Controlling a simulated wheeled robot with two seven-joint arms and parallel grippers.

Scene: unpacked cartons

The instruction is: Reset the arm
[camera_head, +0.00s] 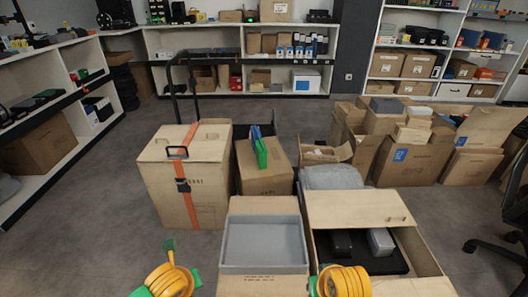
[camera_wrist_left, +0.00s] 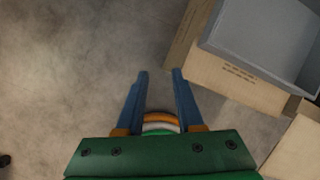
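My left arm (camera_head: 170,278) comes in low at the bottom left of the head view, in front of the cartons. In the left wrist view my left gripper (camera_wrist_left: 160,73) has its two blue fingers apart, with nothing between their tips. It is over bare floor, to the left of a carton that carries a grey tray (camera_wrist_left: 250,42). My right arm (camera_head: 342,282) shows at the bottom centre of the head view, in front of the open carton. My right gripper itself is not visible.
The grey tray (camera_head: 263,243) sits on a carton ahead. An open carton (camera_head: 358,208) with dark items stands to its right. A strapped carton (camera_head: 154,190) and one with blue and green items (camera_head: 262,152) stand behind. Floor at left (camera_head: 95,235) is clear.

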